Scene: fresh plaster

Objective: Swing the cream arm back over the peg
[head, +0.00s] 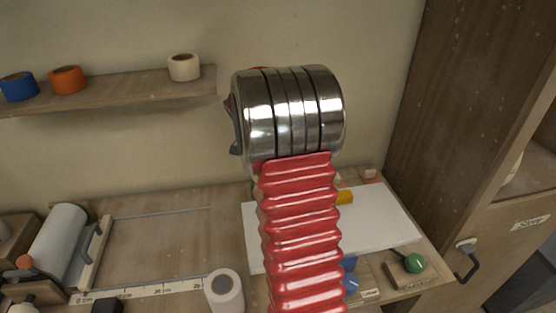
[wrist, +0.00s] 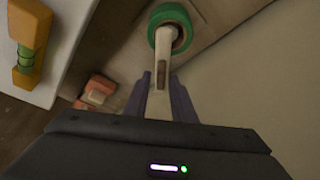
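The cream arm (wrist: 163,48) shows in the wrist view. It runs from a green ring (wrist: 182,18), like a tape roll, down towards my gripper. My gripper (wrist: 160,80) has two purple fingers, one on each side of the cream arm's near end. The fingers stand apart, with a narrow gap visible on the left of the cream arm; contact on the right is unclear. The green ring surrounds the far part of the cream arm. I cannot make out the peg separately. In the head view my own red and metal arm hides the gripper and the cream arm.
A shelf (head: 130,97) holds blue (head: 18,87), orange (head: 67,79) and cream (head: 184,67) tape rolls. A white sheet (head: 385,225) lies on the bench, and a yellow level (wrist: 30,28) shows at the wrist view's left. A wooden cabinet (head: 440,110) stands right.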

